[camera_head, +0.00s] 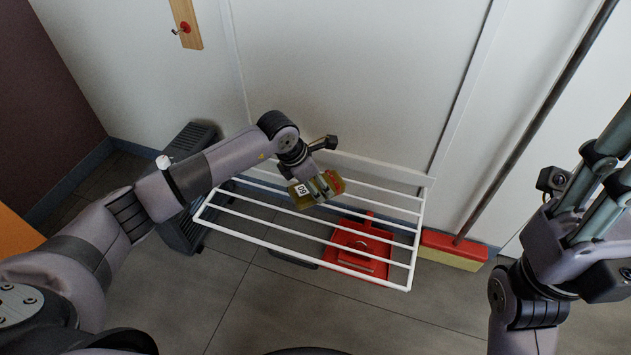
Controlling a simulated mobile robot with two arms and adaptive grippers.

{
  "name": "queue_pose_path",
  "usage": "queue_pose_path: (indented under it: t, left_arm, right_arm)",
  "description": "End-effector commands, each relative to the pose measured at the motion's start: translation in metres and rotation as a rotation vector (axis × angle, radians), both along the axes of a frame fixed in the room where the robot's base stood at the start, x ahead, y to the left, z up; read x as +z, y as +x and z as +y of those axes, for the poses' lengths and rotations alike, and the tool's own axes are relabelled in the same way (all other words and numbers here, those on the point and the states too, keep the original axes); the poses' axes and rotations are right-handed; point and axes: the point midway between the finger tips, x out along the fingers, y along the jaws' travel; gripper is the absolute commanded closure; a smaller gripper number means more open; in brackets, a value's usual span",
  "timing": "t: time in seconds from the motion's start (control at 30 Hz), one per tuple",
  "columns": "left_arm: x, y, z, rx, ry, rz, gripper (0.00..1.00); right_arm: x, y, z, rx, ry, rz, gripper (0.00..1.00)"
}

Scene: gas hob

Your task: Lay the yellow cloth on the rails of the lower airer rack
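The white airer rack (385,169) stands out from the wall at the centre, its parallel rails low above the floor. Whether the cloth touches the rails is unclear. My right gripper (606,160) is at the right edge, away from the rack and partly cut off; its fingertips are not clear.
A red dustpan-like object (358,243) lies on the floor under the rack. A red and yellow broom head (452,250) with a long pole (535,125) leans right of it. A dark grey heater-like box (183,232) stands left. A wooden hook board (186,18) hangs above.

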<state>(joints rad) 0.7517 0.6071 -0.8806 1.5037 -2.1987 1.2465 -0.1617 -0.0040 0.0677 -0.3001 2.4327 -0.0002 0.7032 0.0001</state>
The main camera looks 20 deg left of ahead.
Motion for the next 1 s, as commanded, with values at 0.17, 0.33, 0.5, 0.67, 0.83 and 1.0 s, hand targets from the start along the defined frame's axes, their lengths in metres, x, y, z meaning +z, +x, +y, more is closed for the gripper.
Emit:
queue_pose_path:
  t: [0.17, 0.33, 0.5, 0.67, 0.83, 1.0]
  left_arm:
    - [0.000, 0.000, 0.000, 0.000, 0.000, 0.000, 0.29]
    - [0.000, 0.000, 0.000, 0.000, 0.000, 0.000, 0.24]
    - [0.000, 0.000, 0.000, 0.000, 0.000, 0.000, 0.24]
    - [0.009, -0.001, 0.002, 0.000, 0.001, -0.001, 0.24]
    - [0.037, -0.009, 0.009, 0.001, 0.001, -0.001, 0.24]
    - [0.072, -0.020, 0.018, 0.001, 0.001, -0.001, 0.24]
  right_arm:
    - [0.000, 0.000, 0.000, 0.000, 0.000, 0.000, 0.60]
    - [0.000, 0.000, 0.000, 0.000, 0.000, -0.001, 0.60]
    - [0.000, 0.000, 0.000, 0.001, 0.000, -0.001, 0.60]
    - [0.006, -0.001, 0.000, 0.001, 0.002, -0.003, 0.60]
    - [-0.005, 0.003, -0.002, 0.002, 0.005, 0.067, 0.60]
    - [-0.012, 0.000, -0.004, 0.005, 0.009, 0.123, 0.60]
